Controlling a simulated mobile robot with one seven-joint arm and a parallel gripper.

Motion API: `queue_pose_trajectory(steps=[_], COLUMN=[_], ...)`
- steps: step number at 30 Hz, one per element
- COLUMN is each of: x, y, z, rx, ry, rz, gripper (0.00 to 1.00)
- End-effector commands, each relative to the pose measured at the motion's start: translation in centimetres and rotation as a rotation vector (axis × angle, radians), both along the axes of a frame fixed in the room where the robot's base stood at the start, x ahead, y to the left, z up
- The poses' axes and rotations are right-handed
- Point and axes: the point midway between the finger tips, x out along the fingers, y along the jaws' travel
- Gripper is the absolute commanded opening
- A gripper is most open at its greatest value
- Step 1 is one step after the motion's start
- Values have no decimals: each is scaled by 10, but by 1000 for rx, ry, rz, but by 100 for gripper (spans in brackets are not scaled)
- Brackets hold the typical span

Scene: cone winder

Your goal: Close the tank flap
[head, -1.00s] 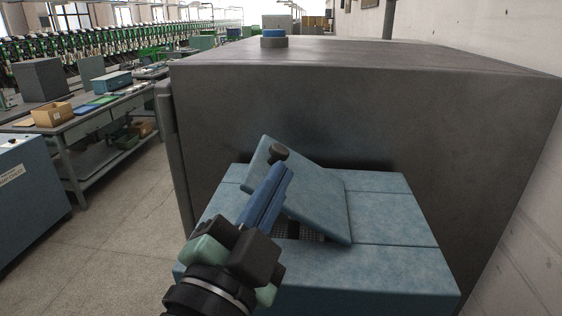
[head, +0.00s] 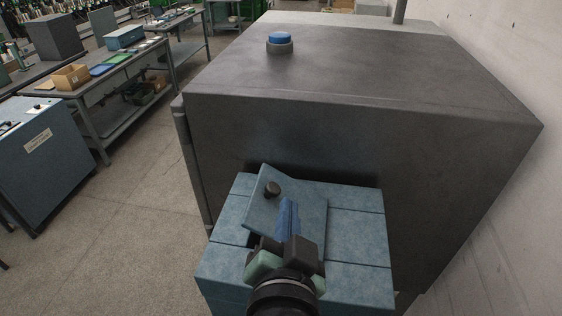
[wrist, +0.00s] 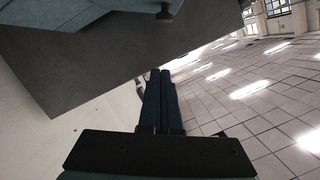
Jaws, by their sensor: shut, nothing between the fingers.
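The tank flap (head: 312,214) is a light blue plate with a dark round knob (head: 272,189) near its upper left corner. It stands tilted up from the top of the blue tank (head: 355,225), so it is open. My gripper (head: 288,202) has blue fingers pressed together with nothing between them. In the head view its tips lie over the flap, just right of and below the knob. I cannot tell whether they touch the flap. The wrist view shows the shut fingers (wrist: 159,78) apart from the knob, which shows at the top edge (wrist: 164,12).
A large dark grey cabinet (head: 330,120) stands directly behind the tank, with a blue button (head: 280,38) on top. A pale wall (head: 500,50) runs along the right. A workbench (head: 100,88) and a blue machine (head: 42,150) stand left, with open floor (head: 150,220) between.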

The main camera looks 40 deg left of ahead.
Motion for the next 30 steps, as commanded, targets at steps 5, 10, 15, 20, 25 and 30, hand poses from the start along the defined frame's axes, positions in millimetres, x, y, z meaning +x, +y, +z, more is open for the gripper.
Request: queue_pose_trajectory(steps=[5, 10, 15, 20, 25, 30], x=[2, 12, 33, 58, 74, 68], y=[2, 11, 27, 48, 66, 74], z=[-2, -7, -10, -16, -33, -49], rx=[-5, -4, -5, -4, -5, -3], ry=[-1, -3, -1, -2, 1, 0], rz=[8, 9, 9, 9, 9, 8], gripper=[0, 0, 0, 0, 0, 0])
